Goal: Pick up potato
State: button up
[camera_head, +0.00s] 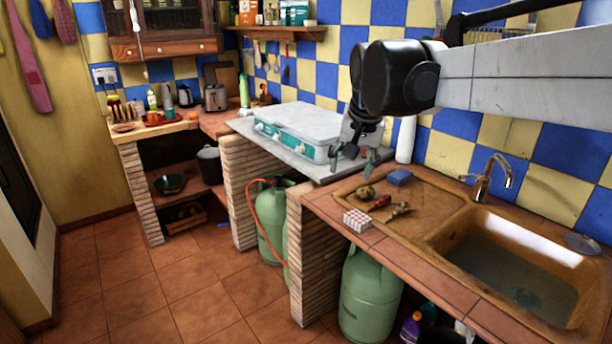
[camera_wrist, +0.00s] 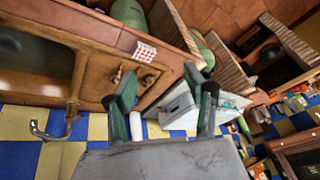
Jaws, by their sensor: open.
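The potato (camera_head: 365,192) is a small brown lump on the drainboard (camera_head: 418,206) beside the sink, at its left end. My gripper (camera_head: 353,158) is above and a little left of it, apart from it, with its fingers pointing down. In the wrist view my gripper (camera_wrist: 163,84) has its two green-grey fingers spread wide with nothing between them. A small brown lump (camera_wrist: 148,80) just right of the left finger there looks like the potato. The finger may cover some of the items near it.
A red item (camera_head: 380,202), another small dark item (camera_head: 399,212) and a red-white checked box (camera_head: 356,220) lie close to the potato. A blue sponge (camera_head: 400,176) is behind. The sink (camera_head: 510,262) with its tap (camera_head: 489,178) is right; a stove (camera_head: 299,128) is left.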

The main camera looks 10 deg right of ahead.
jog(key=w+d+r+m+g+p, duration=0.15)
jog(key=w+d, duration=0.35)
jog(key=w, duration=0.6)
jog(key=m+g+p, duration=0.3)
jog(key=m, duration=0.5)
send_over(365, 191)
jog(key=w, duration=0.2)
notch_tip(365, 191, down, 16)
jog(key=f, duration=0.8)
jog(key=shift+s+d+f, duration=0.25)
jog(key=shift+f, duration=0.05)
jog(key=shift+d+f, duration=0.2)
jog(key=shift+f, duration=2.45)
jog(key=c, duration=0.9)
